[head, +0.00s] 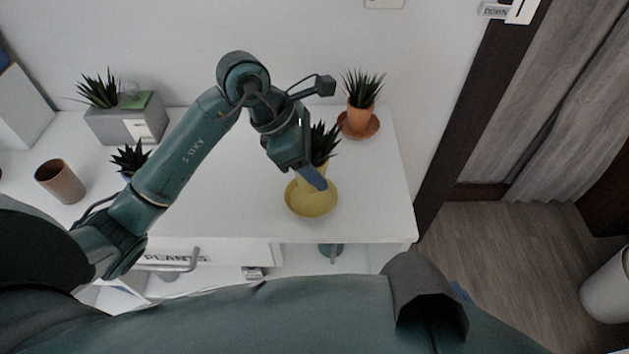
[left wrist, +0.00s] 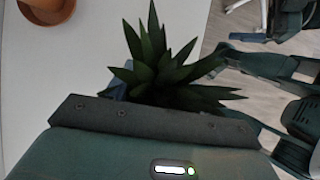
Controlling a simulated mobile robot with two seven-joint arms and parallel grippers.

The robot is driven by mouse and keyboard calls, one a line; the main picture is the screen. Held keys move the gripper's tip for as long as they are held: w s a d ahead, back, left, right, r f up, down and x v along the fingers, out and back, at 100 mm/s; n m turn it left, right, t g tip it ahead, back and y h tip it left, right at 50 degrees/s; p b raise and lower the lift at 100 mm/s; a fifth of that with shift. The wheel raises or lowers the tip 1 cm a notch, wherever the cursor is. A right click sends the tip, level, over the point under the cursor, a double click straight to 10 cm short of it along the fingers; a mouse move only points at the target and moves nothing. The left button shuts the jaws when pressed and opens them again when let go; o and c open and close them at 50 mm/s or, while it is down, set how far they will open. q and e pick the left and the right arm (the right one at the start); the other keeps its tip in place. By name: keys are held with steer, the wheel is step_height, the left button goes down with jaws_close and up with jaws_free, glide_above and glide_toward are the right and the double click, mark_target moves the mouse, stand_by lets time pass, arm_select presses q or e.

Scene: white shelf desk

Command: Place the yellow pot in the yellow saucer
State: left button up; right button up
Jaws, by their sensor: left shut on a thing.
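The yellow pot (head: 318,169) with a spiky green plant (head: 323,141) shows partly behind my left gripper (head: 313,178) in the head view. The gripper is shut on the pot. The yellow saucer (head: 311,206) lies on the white desk right under the pot. Whether the pot rests on the saucer or hangs just above it, I cannot tell. In the left wrist view the plant (left wrist: 160,65) rises past the gripper's dark edge, which hides the pot and saucer. My right gripper is not in view.
A terracotta pot (head: 361,118) in a terracotta saucer (head: 372,129) stands behind, to the right. A brown cup (head: 60,181), a grey planter (head: 122,124) and another small plant (head: 129,157) are on the left. The desk (head: 385,200) is clear right of the yellow saucer, up to its right edge.

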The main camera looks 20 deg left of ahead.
arm_select(q)
steer(key=shift+f, duration=2.6)
steer(key=o, duration=1.3)
steer(key=shift+c, duration=0.2)
steer(key=v, duration=1.2)
steer(key=shift+r, duration=0.2)
